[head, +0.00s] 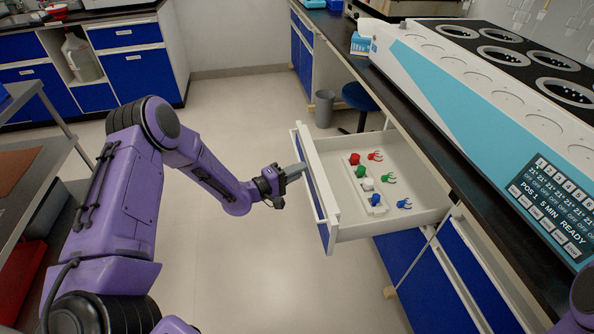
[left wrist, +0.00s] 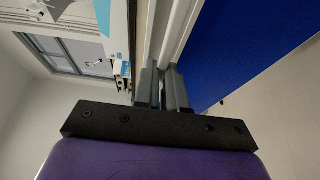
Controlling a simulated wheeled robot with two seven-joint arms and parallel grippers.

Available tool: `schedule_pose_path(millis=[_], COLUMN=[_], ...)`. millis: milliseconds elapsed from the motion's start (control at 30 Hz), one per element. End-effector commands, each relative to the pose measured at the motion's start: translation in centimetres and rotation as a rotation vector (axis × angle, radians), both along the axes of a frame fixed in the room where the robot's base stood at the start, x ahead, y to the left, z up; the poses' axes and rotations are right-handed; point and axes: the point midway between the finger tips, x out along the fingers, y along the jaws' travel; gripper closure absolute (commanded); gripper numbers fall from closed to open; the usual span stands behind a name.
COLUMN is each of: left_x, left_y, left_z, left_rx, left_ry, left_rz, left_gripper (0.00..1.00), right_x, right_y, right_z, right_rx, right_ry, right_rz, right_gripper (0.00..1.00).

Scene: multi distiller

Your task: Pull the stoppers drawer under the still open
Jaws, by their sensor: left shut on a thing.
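The stoppers drawer (head: 405,223) stands pulled out from under the bench below the still (head: 480,110). Its inside shows, with red, green, white and blue stoppers (head: 362,172) and matching coloured clips (head: 390,178) on its floor. My left gripper (head: 300,169) is at the drawer's blue front, shut on the drawer's handle (head: 311,178). In the left wrist view the two fingers (left wrist: 162,88) close around the pale handle bar (left wrist: 178,40) beside the blue front panel (left wrist: 235,45). My right gripper is not in view.
The dark bench edge (head: 420,135) runs above the drawer. A grey bin (head: 325,107) and a blue stool (head: 358,97) stand behind it. A metal shelf unit (head: 38,170) is at the left. The floor left of the drawer is clear.

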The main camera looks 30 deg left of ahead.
Motion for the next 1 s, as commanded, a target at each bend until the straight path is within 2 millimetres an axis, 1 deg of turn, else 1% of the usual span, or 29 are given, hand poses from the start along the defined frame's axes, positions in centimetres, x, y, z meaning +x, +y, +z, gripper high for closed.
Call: schedule_pose_path(millis=[33,100,367,467,567,700,800,900,1000], left_x=[-0.1,-0.1,0.0,-0.6,-2.3,-5.4,-7.3,-8.6,-9.3], left_y=[0.0,0.0,0.0,0.4,1.3,3.0,3.9,4.6,4.9], left_z=[-0.1,-0.1,0.0,0.0,0.0,0.1,0.0,0.0,0.0], left_rx=[0.001,0.001,0.001,0.001,0.000,-0.001,-0.001,0.001,0.000], left_ry=[0.003,0.003,0.000,0.000,0.001,0.002,0.002,0.002,0.001], left_rz=[-0.002,-0.001,0.000,0.001,0.003,0.004,0.003,0.001,0.001], left_gripper=[0.83,0.64,0.64,0.64,0.64,0.64,0.64,0.64,0.64], right_x=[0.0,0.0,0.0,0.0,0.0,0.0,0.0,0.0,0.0], right_y=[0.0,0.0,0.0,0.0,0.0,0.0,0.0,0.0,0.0], right_z=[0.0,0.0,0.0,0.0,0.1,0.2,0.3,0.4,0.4], right_rx=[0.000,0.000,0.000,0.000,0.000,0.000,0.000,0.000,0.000], right_ry=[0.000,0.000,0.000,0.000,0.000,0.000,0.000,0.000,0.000], right_rz=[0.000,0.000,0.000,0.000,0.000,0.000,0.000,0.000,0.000], right_gripper=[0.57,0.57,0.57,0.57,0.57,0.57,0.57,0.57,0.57])
